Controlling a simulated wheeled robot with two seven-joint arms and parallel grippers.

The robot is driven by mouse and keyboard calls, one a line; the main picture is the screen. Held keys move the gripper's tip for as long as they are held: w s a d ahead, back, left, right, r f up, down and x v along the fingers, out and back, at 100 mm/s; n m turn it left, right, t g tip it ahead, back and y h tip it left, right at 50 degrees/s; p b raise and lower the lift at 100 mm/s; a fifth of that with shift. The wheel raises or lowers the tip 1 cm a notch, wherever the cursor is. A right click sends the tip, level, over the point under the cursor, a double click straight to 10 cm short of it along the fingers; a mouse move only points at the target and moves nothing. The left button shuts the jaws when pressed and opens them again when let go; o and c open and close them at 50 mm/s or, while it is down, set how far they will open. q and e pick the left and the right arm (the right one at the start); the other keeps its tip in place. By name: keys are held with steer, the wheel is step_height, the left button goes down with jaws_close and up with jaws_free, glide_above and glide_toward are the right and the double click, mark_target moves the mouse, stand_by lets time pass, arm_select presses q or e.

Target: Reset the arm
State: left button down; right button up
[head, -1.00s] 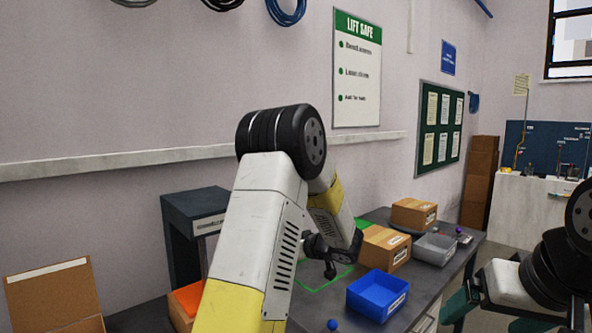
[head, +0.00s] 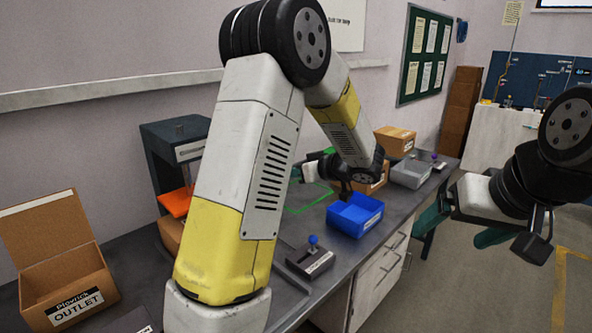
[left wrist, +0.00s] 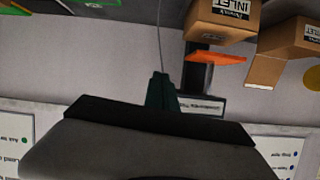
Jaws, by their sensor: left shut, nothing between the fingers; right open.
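My left arm, white and yellow with a black elbow, rises large across the middle of the head view. Its dark gripper (head: 345,188) hangs above the bench, just behind the blue bin (head: 356,214), partly hidden by the wrist. In the left wrist view the dark green left fingers (left wrist: 161,92) are together with nothing between them. My right gripper (head: 541,232) is at the right edge of the head view, open and empty, over the floor and clear of the bench.
The dark bench (head: 300,292) carries an open outlet box (head: 66,283), a dark stand (head: 160,150) with an orange piece (head: 176,201), a joystick box (head: 310,258), a grey bin (head: 411,173) and a cardboard box (head: 395,140). The floor (head: 510,285) at right is clear.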

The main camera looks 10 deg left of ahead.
arm_select(q)
steer(key=shift+d, duration=0.2)
steer(key=s+a+r+m+g+h, duration=0.1)
steer(key=s+a+m+g+h, duration=0.15)
steer(key=s, duration=0.65)
steer(key=s+a+r+m+g+h, duration=0.15)
steer(key=s+h, duration=0.25)
steer(key=s, duration=0.5)
steer(key=s+d+r+m+t+h, duration=0.3)
steer(key=s+d+r+m+h, duration=0.1)
steer(key=s+d+m+h, duration=0.3)
steer(key=s+d, duration=0.2)
steer(key=s, duration=0.1)
steer(key=shift+s+r+m+t, duration=0.3)
steer(key=shift+t, duration=0.1)
stand_by(0.8)
